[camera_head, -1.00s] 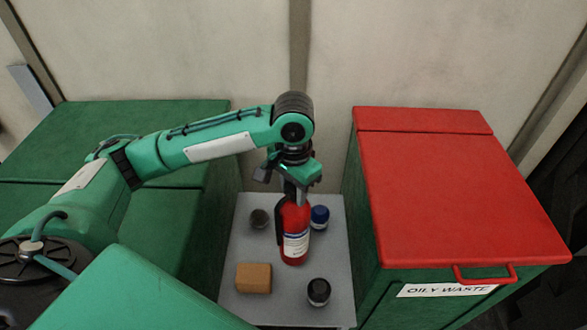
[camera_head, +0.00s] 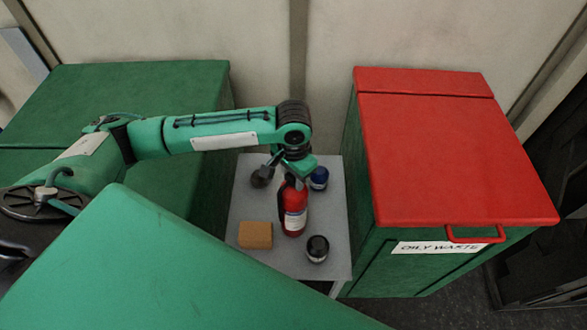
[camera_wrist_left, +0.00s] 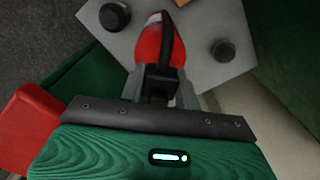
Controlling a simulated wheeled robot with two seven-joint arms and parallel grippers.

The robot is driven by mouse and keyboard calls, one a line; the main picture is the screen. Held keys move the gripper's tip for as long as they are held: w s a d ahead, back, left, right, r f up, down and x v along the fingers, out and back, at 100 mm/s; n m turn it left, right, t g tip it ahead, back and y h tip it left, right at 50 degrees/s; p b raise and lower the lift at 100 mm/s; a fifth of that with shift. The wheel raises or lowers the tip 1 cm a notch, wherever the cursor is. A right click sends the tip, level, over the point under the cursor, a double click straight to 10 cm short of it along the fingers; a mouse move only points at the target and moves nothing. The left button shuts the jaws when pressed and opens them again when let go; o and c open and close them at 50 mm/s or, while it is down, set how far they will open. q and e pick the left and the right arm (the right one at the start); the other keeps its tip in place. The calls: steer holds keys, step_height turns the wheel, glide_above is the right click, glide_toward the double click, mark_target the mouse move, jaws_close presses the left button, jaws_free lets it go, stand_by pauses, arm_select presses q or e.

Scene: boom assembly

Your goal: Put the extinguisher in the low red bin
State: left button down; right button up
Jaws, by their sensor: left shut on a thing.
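The red fire extinguisher (camera_head: 293,212) with a white label stands upright on a small grey table (camera_head: 240,205). My left gripper (camera_head: 291,178) comes down on it from above and is shut on its top. In the left wrist view the extinguisher (camera_wrist_left: 152,45) shows between the fingers of the left gripper (camera_wrist_left: 160,88), with its black hose along it. The red-lidded green bin (camera_head: 450,150), marked "OILY WASTE", stands to the right of the table with its lid shut. My right gripper is not in view.
On the table are an orange-brown block (camera_head: 255,235), a dark jar (camera_head: 317,248), a blue-capped jar (camera_head: 318,178) and a dark round object (camera_head: 262,176). A green cabinet (camera_head: 150,85) stands left of the table. A wall closes off the back.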

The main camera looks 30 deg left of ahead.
arm_select(q)
steer(key=shift+w+r, duration=0.1)
steer(key=shift+r, duration=0.05)
steer(key=c, duration=1.4)
jaws_free()
steer(key=shift+f, duration=0.2)
steer(key=o, duration=0.4)
steer(key=shift+s, duration=0.2)
steer(key=shift+r, duration=0.1)
